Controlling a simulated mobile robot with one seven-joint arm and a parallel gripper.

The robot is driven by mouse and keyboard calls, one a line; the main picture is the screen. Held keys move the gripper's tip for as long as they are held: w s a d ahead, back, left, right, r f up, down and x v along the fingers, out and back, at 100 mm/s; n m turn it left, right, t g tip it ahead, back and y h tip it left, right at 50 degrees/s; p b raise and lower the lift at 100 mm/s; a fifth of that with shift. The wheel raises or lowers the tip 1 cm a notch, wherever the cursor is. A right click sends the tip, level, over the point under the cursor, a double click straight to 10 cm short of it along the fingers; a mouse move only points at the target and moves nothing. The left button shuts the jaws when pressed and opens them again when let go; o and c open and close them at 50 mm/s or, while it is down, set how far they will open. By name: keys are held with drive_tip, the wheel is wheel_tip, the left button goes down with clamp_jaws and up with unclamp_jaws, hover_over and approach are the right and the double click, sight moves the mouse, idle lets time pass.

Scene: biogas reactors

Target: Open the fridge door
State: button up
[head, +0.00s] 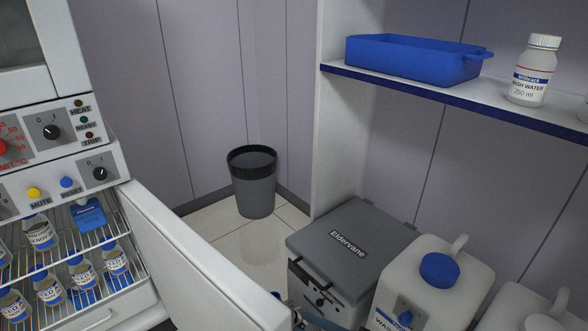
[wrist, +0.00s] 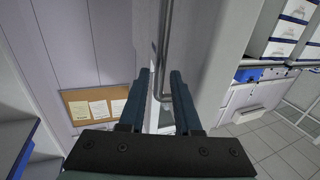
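The fridge door (head: 205,265) stands swung well open at lower left in the head view. Its white edge faces me, and the fridge interior (head: 75,250) shows wire shelves with labelled bottles. In the wrist view, a thin grey door handle (wrist: 167,40) runs down between the fingers of my gripper (wrist: 160,75). The two blue fingers are apart, with visible gaps beside the bar, so they do not look clamped on it. In the head view, only a small part of the gripper shows at the bottom edge, by the door's near end.
A grey Eldervane box (head: 345,245) and a white jug with a blue cap (head: 435,285) stand right of the door. A dark bin (head: 253,183) stands at the back wall. A shelf above holds a blue tray (head: 415,62) and bottle (head: 533,72). Some floor (head: 240,245) is clear behind the door.

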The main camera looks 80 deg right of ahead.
drive_tip(key=p+v, duration=0.1)
drive_tip(key=v, duration=0.7)
drive_tip(key=shift+a, duration=0.1)
